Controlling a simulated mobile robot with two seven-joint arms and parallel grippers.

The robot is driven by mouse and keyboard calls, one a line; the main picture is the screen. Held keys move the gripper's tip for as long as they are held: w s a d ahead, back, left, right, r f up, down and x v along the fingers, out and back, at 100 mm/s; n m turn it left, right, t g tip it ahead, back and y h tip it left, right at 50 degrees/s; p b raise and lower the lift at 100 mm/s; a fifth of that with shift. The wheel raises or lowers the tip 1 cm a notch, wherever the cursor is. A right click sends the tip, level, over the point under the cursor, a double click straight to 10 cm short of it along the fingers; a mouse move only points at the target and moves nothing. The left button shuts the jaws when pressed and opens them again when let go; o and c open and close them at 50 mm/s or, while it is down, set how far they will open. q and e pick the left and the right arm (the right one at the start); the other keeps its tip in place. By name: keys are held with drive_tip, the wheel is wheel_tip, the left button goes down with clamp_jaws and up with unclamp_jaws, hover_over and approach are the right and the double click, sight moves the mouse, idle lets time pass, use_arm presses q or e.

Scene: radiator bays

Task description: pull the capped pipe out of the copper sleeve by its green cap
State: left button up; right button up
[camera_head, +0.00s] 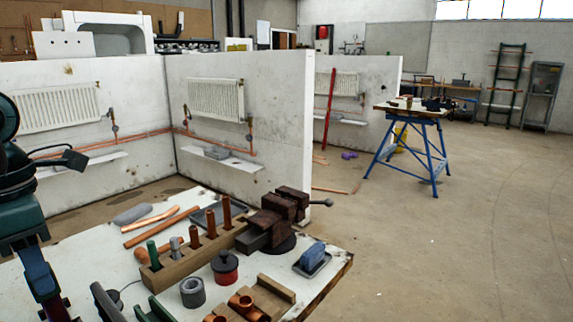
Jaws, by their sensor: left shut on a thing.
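My left gripper (58,308) comes down at the lower left, at the near end of the white bench (85,270). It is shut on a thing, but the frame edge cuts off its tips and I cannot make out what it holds. A green-topped upright piece (152,254) stands in a wooden block (200,256) with a grey piece and several copper ones; no gripper touches it. Copper sleeve-like fittings (242,303) lie in a wooden cradle at the front. I cannot tell which sleeve holds the capped pipe. My right gripper is out of view.
A rusty vice (282,210), a red-and-black tin (225,267), a grey ring (192,292) and a blue-handled brush-like tool (312,258) crowd the bench. A dark curved piece (106,300) and a green piece (154,309) lie at the lower edge. White partitions (240,120) stand behind; the right floor is clear.

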use_arm(q)
drive_tip(key=shift+r+p, duration=2.4)
drive_tip(key=shift+r, duration=1.15)
drive_tip(key=shift+r+p, duration=1.35)
drive_tip(key=shift+r, duration=0.2)
wheel_tip(320, 180, up, 5)
drive_tip(key=p, duration=0.4)
drive_tip(key=shift+f, duration=0.1)
